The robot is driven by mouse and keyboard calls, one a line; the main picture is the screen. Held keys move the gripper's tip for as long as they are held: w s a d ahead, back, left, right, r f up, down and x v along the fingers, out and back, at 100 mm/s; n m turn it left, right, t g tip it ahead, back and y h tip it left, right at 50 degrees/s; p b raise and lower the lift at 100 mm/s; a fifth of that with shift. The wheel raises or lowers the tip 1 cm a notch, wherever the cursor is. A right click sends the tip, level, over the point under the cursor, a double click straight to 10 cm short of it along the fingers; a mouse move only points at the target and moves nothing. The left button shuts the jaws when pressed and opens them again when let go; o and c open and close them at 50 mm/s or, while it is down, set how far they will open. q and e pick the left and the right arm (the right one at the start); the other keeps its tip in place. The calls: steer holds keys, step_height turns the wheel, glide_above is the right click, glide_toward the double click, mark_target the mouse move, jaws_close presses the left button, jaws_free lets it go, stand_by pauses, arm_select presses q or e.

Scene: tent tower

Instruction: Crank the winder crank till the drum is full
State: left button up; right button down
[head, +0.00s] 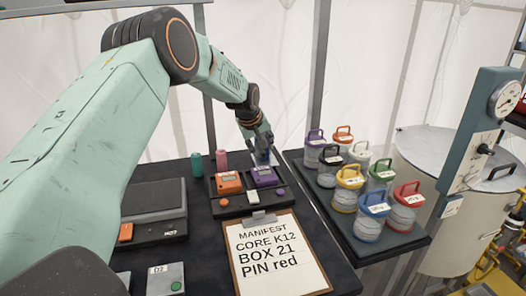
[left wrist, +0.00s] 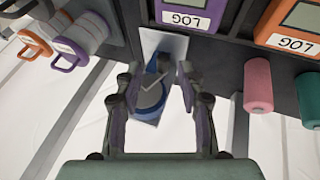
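My left gripper (head: 258,143) reaches down over the back of the dark table. In the left wrist view its two fingers (left wrist: 155,112) are spread apart. A blue piece with a round grey face (left wrist: 150,95) shows between them; whether they touch it is unclear. At the right of the head view stands a grey-blue post (head: 462,160) with a round gauge (head: 503,98) and a dark knob (head: 485,149) that looks like a crank handle. Behind it is a large pale metal cylinder (head: 425,165). I cannot tell which part is the winder drum. My right gripper is not in view.
Orange (head: 228,183) and purple (head: 265,177) log devices sit in a dark tray near my left gripper. A clipboard (head: 277,255) lies in front. Several coloured-lid canisters (head: 370,215) crowd the right-hand table, between my left gripper and the post.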

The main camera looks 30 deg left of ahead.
arm_select(q)
steer(key=shift+w+a+f, duration=0.1)
steer(key=shift+a+f, duration=0.3)
steer(key=shift+f, duration=0.45)
steer(key=shift+w+d+f, duration=0.15)
steer(key=shift+w+f, duration=0.2)
steer(key=shift+w, duration=0.2)
steer(key=shift+s+r, duration=0.3)
steer(key=shift+s, duration=0.1)
steer(key=c, duration=0.3)
steer(key=shift+c, duration=0.7)
steer(key=shift+w+f, duration=0.15)
steer(key=shift+w, duration=0.05)
jaws_close()
